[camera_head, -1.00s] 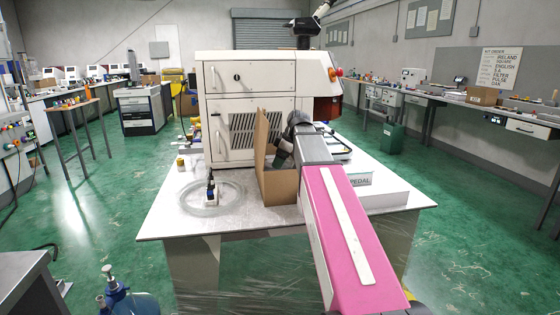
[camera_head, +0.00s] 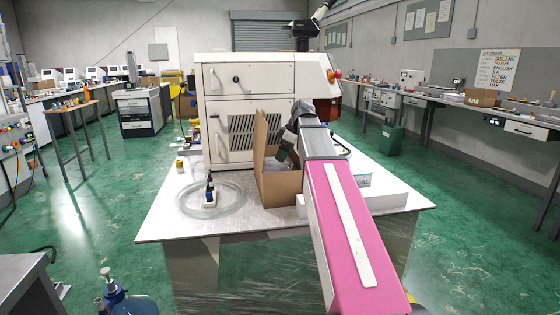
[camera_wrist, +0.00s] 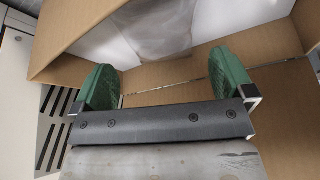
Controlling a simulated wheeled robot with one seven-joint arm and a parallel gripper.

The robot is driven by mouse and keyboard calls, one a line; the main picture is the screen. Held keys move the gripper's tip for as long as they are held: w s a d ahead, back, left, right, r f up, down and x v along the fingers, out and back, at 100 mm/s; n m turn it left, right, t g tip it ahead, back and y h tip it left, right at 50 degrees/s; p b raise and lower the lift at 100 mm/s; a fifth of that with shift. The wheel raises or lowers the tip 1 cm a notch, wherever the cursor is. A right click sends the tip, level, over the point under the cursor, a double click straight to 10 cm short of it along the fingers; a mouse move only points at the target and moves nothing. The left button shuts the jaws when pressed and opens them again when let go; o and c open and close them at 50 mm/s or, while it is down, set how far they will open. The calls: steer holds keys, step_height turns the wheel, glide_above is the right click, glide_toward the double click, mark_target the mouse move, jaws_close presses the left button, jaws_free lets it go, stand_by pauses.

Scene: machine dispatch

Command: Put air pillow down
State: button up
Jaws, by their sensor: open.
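The air pillow (camera_wrist: 160,35) shows in the wrist view as a clear, wrinkled film at the top, inside a cardboard box. It lies beyond the fingertips and looks apart from them; part of it is cut off by the frame. My gripper (camera_wrist: 164,85) has its two green fingers spread wide with nothing between them. It is over the cardboard box (camera_head: 281,184), which stands on the table with a tall flap raised at its left.
A large cream machine (camera_head: 252,105) stands right behind the box. A coiled clear tube (camera_head: 184,203) with a small dark-topped item (camera_head: 210,193) lies left of it. The table's front left is clear.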

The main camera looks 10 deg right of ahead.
steer(key=v, duration=0.7)
steer(key=shift+r, duration=0.2)
steer(key=shift+d, duration=0.15)
stand_by(0.7)
